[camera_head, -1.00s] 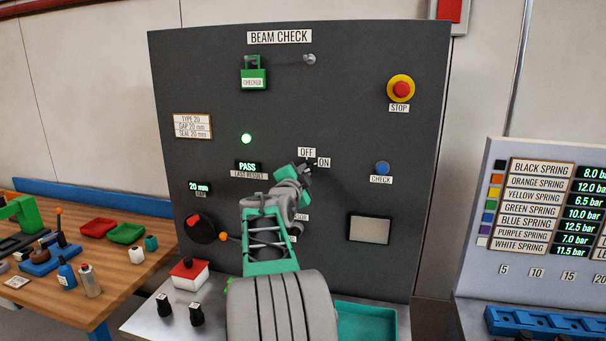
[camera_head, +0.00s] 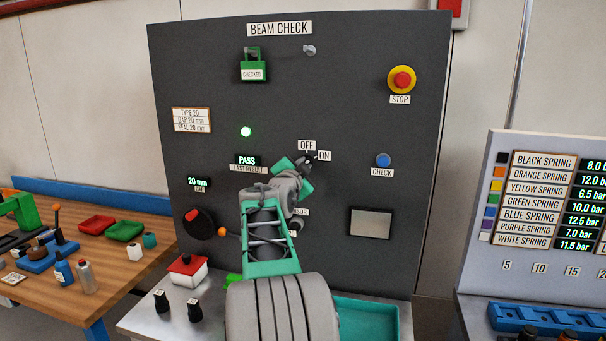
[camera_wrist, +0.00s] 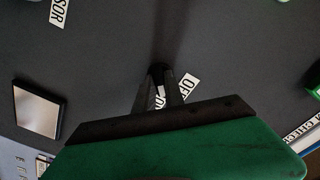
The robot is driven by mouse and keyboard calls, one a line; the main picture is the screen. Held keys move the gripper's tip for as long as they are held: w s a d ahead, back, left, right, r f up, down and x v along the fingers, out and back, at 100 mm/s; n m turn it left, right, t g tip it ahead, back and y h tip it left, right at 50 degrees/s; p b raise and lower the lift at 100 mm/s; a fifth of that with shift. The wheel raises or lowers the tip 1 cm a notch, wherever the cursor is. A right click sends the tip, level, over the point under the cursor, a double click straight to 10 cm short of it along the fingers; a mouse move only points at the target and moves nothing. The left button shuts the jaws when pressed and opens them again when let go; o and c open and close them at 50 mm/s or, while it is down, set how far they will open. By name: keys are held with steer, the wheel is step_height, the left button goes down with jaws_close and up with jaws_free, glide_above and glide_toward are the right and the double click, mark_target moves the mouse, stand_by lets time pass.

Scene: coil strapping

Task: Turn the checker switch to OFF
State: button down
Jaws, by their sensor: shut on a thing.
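The checker switch, a small dark knob (camera_wrist: 158,70), sits on the grey BEAM CHECK panel (camera_head: 330,80). Its OFF label (camera_head: 307,146) is above it and its ON label (camera_head: 324,156) is at its upper right. My gripper (camera_head: 307,163) is at the knob, just below these labels. In the wrist view, my gripper (camera_wrist: 160,95) has its two dark fingers closed on the knob. The fingers hide most of the knob, so I cannot tell which label it points to. The ON label is partly covered by a finger there.
A blue CHECK button (camera_head: 383,160) is to the right and a red STOP button (camera_head: 402,79) at the upper right. A grey square plate (camera_head: 370,223) is lower right.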

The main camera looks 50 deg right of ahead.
steer(key=n+b, duration=0.5)
steer(key=n, duration=0.4)
steer(key=shift+f, duration=0.1)
steer(key=shift+n, duration=0.3)
steer(key=c, duration=1.4)
jaws_free()
steer(key=shift+c, duration=0.2)
steer(key=shift+a, duration=0.1)
steer(key=b+v, duration=0.2)
steer(key=v, duration=0.5)
steer(key=shift+s+a+b, duration=0.25)
steer(key=shift+a+b, duration=0.05)
